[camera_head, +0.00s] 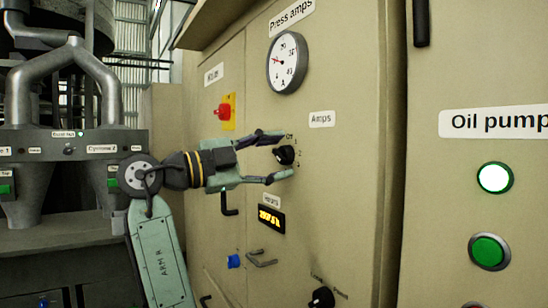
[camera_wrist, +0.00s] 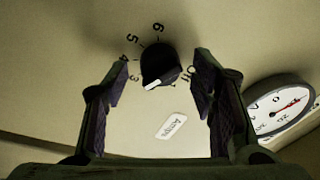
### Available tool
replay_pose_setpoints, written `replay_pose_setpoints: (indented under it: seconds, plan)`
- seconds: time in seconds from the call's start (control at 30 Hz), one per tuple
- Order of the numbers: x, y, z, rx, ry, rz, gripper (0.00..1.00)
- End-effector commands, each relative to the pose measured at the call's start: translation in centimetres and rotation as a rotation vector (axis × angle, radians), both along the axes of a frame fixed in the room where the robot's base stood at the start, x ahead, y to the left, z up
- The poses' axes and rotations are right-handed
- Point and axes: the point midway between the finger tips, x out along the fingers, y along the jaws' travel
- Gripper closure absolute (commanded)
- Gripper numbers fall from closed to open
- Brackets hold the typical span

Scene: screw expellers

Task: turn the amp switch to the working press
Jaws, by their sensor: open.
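The amp switch (camera_head: 285,155) is a black round knob on the beige cabinet door, above right of the digital display. In the wrist view the knob (camera_wrist: 158,62) has a white pointer mark at its lower left. Printed positions 3, 4, 5, 6 and Off show around it; I cannot read the number at the pointer. My gripper (camera_head: 278,157) is open, with one finger above and one below the knob. In the wrist view my gripper (camera_wrist: 161,72) has its fingers on either side of the knob, apart from it. The Amps label (camera_wrist: 172,125) is below the knob there.
The Press amps gauge (camera_head: 287,62) is above the switch; its red needle shows in the wrist view. A red switch on a yellow plate (camera_head: 225,111), a lit hours display (camera_head: 271,219) and a lower black knob (camera_head: 321,298) are nearby. Door handles (camera_head: 261,259) stick out.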

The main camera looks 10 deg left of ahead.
Motion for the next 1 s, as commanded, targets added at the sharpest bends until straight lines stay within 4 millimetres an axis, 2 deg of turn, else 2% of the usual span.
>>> replay_pose_setpoints:
  seconds: [0.17,0.5,0.7,1.0]
  plan:
    - [-0.7,0.9,-0.1,0.0,0.0,0.002,0.48]
    - [-5.2,6.0,-0.9,0.0,0.0,0.002,0.48]
    - [-7.2,8.2,-1.2,0.0,0.0,0.001,0.48]
    - [-7.9,9.0,-1.4,0.0,0.0,0.0,0.48]
